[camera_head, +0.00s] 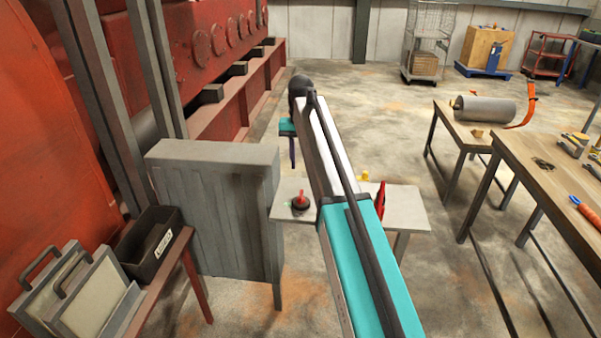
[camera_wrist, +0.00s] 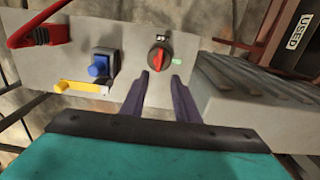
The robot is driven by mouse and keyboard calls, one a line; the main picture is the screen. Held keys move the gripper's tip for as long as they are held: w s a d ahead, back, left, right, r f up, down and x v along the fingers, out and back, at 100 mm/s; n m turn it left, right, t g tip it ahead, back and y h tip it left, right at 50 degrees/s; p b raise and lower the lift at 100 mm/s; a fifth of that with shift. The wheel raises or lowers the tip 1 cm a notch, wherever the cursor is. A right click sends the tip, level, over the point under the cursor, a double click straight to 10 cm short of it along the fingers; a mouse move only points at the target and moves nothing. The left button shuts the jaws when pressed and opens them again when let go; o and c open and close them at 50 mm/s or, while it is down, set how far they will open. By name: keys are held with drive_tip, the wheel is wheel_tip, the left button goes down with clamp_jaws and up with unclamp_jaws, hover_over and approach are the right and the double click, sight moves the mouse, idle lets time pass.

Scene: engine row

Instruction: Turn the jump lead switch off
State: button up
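A red rotary switch (camera_wrist: 159,55) on a round black base sits on the grey panel top (camera_wrist: 120,22), in the upper middle of the wrist view. Its red handle runs roughly up and down there. A small pale label is above it and a green mark is to its right. The switch also shows in the head view (camera_head: 301,203), beside my arm. My gripper (camera_wrist: 166,76) is open, its two purple fingers apart, with tips just below the switch in the wrist view. Nothing is between the fingers. Whether a finger touches the switch I cannot tell.
On the panel are a blue switch (camera_wrist: 98,68), a yellow lever (camera_wrist: 80,88) and a red clamp (camera_wrist: 38,36). A grey ribbed cabinet (camera_head: 215,200) stands close beside it. Wooden benches (camera_head: 560,185) stand to the right, with open floor between.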

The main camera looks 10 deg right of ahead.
drive_tip(key=shift+r, duration=0.7)
